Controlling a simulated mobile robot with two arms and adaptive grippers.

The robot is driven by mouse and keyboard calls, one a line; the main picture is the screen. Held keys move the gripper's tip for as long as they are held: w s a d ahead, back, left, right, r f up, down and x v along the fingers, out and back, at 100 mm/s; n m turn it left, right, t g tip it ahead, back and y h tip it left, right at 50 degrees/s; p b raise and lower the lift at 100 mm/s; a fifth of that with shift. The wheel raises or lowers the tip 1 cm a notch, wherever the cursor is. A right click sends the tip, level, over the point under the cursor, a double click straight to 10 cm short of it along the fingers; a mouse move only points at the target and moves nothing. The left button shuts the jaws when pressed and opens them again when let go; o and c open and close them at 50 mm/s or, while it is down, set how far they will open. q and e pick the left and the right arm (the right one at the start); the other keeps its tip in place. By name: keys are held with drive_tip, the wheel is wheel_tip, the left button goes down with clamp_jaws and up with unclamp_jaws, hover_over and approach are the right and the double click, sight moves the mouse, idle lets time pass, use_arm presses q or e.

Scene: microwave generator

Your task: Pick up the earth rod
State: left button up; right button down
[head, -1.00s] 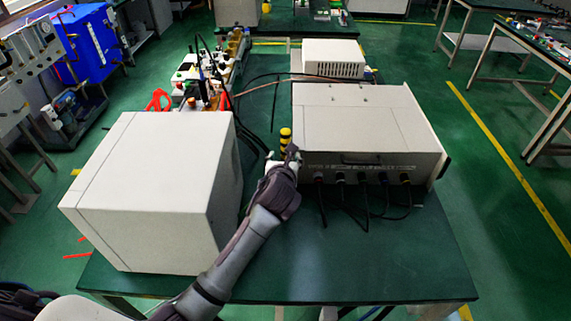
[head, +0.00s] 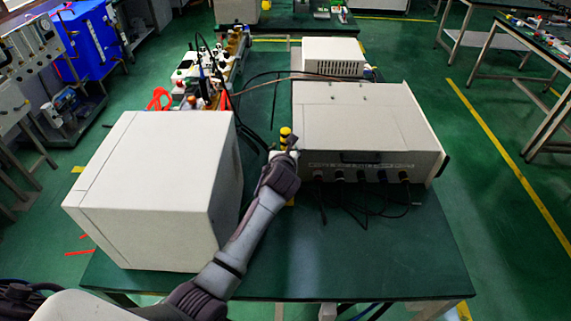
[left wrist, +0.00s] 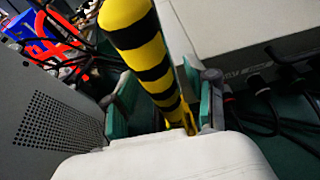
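The earth rod is a yellow-and-black striped rod (head: 285,132) standing upright between the two big white boxes in the head view. Its lower part is hidden behind my left gripper (head: 284,158). In the left wrist view the rod (left wrist: 145,45) passes between the two fingers of the left gripper (left wrist: 165,105). The fingers are apart, one on each side of the rod. A gap shows between the rod and the left finger; the right finger is close to the rod, and I cannot tell whether it touches. My right gripper is not in view.
A large white box (head: 155,185) stands left of my arm. A white unit (head: 360,125) with black cables stands close on the right. Behind are a smaller white box (head: 333,57) and cables. The front right of the green table (head: 380,260) is clear.

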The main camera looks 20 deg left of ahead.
sight(286, 129)
use_arm(q)
clamp_jaws()
idle(0.3)
wheel_tip(286, 129, up, 11)
drive_tip(key=shift+f, duration=0.1)
wheel_tip(286, 129, up, 2)
drive_tip(key=p, duration=0.3)
drive_tip(key=shift+r, duration=0.2)
drive_tip(key=shift+f, duration=0.1)
